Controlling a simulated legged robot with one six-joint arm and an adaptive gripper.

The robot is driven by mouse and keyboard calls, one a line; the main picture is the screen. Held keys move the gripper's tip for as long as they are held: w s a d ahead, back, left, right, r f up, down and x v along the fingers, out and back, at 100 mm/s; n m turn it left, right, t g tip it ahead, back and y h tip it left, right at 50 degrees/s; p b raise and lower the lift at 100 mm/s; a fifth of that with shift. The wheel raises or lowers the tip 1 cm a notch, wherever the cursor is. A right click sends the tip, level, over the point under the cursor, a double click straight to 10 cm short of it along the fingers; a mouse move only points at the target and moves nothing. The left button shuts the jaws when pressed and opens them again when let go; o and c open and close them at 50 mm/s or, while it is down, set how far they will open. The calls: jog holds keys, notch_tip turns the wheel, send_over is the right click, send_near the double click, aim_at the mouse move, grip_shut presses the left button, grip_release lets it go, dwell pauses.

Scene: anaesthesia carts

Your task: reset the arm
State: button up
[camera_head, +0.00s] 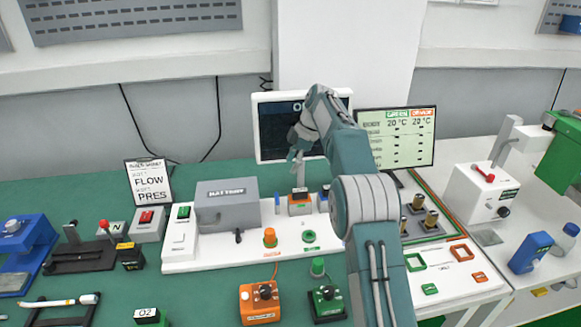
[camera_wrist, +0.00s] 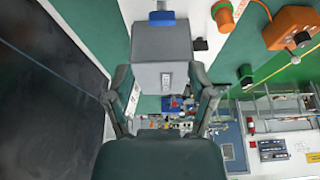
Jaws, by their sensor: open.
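My gripper (camera_head: 294,156) is raised in front of the dark screen (camera_head: 272,135), with my arm reaching up to it through the middle of the head view. Nothing shows held in it. In the wrist view my gripper (camera_wrist: 160,71) has its two fingers spread apart. A grey box-shaped thing (camera_wrist: 160,42) shows between and beyond the fingers; whether they touch it cannot be told. A small orange-and-grey block (camera_head: 299,206) stands on the white panel below the gripper in the head view.
A grey box labelled BATTERY (camera_head: 227,203) stands left of my arm. An orange knob box (camera_head: 260,302) and a green knob box (camera_head: 326,302) are in front. A temperature display (camera_head: 398,137) is behind the arm, to the right.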

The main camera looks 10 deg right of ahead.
jog(key=shift+r, duration=0.1)
jog(key=s+r+m+t+h, duration=0.1)
jog(key=s+r+m, duration=0.45)
jog(key=s, duration=0.35)
jog(key=s+r+m+t+h, duration=0.15)
jog(key=s+r+m, duration=0.25)
jog(key=s+r, duration=0.45)
jog(key=s+d+f+m+t+h, duration=0.1)
jog(key=s+f+m, duration=0.3)
jog(key=s, duration=0.9)
jog(key=s+d+f+m+t+h, duration=0.1)
jog(key=s+f+m, duration=0.3)
jog(key=s, duration=0.9)
jog(key=shift+f+m+t, duration=0.35)
jog(key=shift+f+t, duration=0.2)
jog(key=shift+f, duration=0.1)
